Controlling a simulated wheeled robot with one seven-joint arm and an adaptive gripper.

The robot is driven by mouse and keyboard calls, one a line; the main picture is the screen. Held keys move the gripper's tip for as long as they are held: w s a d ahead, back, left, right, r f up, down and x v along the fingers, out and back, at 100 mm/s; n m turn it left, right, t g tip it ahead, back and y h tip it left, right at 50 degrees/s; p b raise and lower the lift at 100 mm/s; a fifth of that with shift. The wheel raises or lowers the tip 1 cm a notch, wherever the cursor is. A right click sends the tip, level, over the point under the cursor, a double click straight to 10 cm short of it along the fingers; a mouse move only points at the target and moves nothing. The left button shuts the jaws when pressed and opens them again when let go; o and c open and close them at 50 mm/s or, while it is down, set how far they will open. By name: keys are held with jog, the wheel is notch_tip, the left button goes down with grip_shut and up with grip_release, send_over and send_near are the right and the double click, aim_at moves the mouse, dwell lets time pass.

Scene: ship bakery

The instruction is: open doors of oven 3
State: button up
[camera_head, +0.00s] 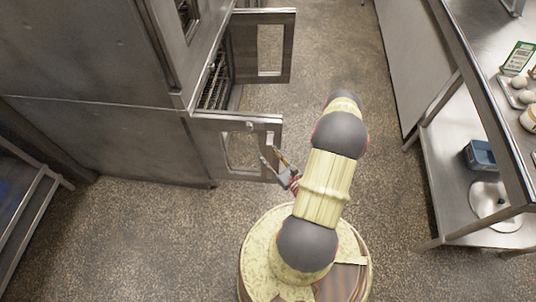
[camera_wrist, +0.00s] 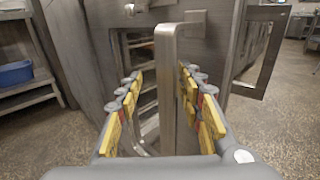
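The steel oven (camera_head: 95,50) stands at the left in the head view; no number on it can be read. Its far door (camera_head: 282,45) stands swung out, showing wire racks (camera_head: 213,85) inside. Its near windowed door (camera_head: 205,122) also stands out from the front. In the wrist view the far door (camera_wrist: 265,45) is at the upper right and an upright handle bar (camera_wrist: 165,85) is in the middle. My gripper (camera_head: 277,162) is at the near door's outer end. Its yellow-padded fingers (camera_wrist: 160,115) are apart, on either side of the handle, with a clear gap on the left; right-side contact cannot be told.
A steel counter (camera_head: 490,90) with a lower shelf (camera_head: 455,180) runs along the right, with eggs and a blue bin (camera_head: 481,155). A metal rack (camera_head: 25,205) stands at the lower left. Speckled floor (camera_head: 330,45) is clear between oven and counter.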

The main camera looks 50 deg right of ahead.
jog(key=shift+s, duration=0.1)
jog(key=shift+s, duration=0.35)
jog(key=s+a, duration=0.2)
jog(key=s, duration=0.9)
dwell(0.6)
